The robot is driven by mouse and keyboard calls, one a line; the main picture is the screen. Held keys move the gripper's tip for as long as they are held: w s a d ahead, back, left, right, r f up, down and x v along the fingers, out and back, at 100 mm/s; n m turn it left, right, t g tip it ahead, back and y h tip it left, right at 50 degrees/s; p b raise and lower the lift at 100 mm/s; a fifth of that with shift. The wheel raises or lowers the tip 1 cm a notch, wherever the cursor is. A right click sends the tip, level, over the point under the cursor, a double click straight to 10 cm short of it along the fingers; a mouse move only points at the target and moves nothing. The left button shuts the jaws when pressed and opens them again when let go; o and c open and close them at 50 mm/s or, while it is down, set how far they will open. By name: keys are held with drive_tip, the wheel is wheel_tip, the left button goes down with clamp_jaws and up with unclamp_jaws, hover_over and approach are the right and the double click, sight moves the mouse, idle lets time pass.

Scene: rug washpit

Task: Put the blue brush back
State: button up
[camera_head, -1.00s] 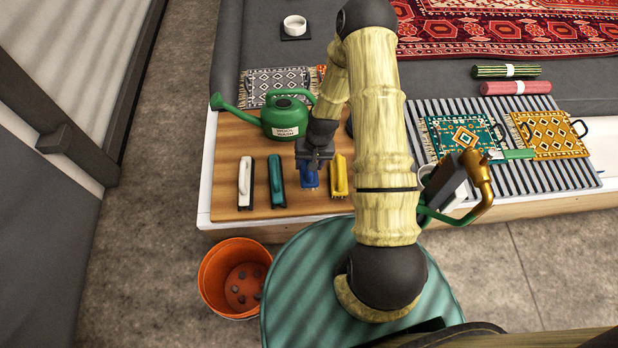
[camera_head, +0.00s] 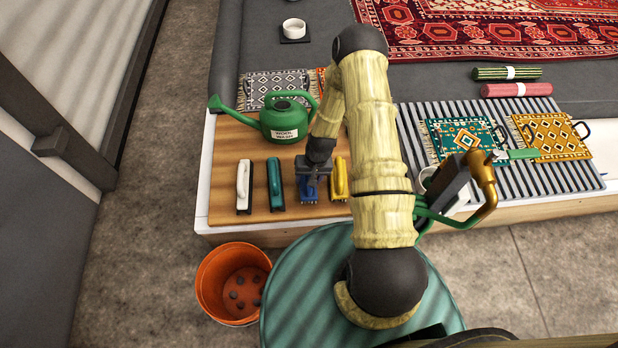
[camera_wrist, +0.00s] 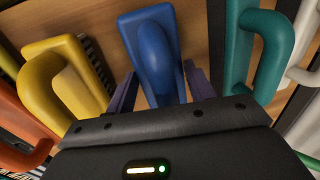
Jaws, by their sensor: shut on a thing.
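The blue brush (camera_head: 308,190) is on the wooden board (camera_head: 229,147), in the row between the teal brush (camera_head: 275,184) and the yellow brush (camera_head: 340,178). My gripper (camera_head: 313,178) is above it and shut on it. In the wrist view the blue brush (camera_wrist: 152,50) lies between my two fingers (camera_wrist: 158,92), its handle pointing away from me. The fingers and wrist cover part of it. Whether its bristles touch the board is hard to tell.
A white brush (camera_head: 243,186) stands at the left end of the row. A green watering can (camera_head: 284,122) is behind the row. An orange bucket (camera_head: 235,283) is on the floor in front. A slatted rack (camera_head: 460,185) is to the right.

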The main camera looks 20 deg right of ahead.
drive_tip(key=o, duration=1)
drive_tip(key=r+p, duration=0.1)
drive_tip(key=r, duration=0.3)
drive_tip(key=d+r+p, duration=0.1)
drive_tip(key=r, duration=0.3)
drive_tip(key=d+r+p, duration=0.1)
drive_tip(key=r, duration=0.3)
drive_tip(key=shift+s, duration=0.2)
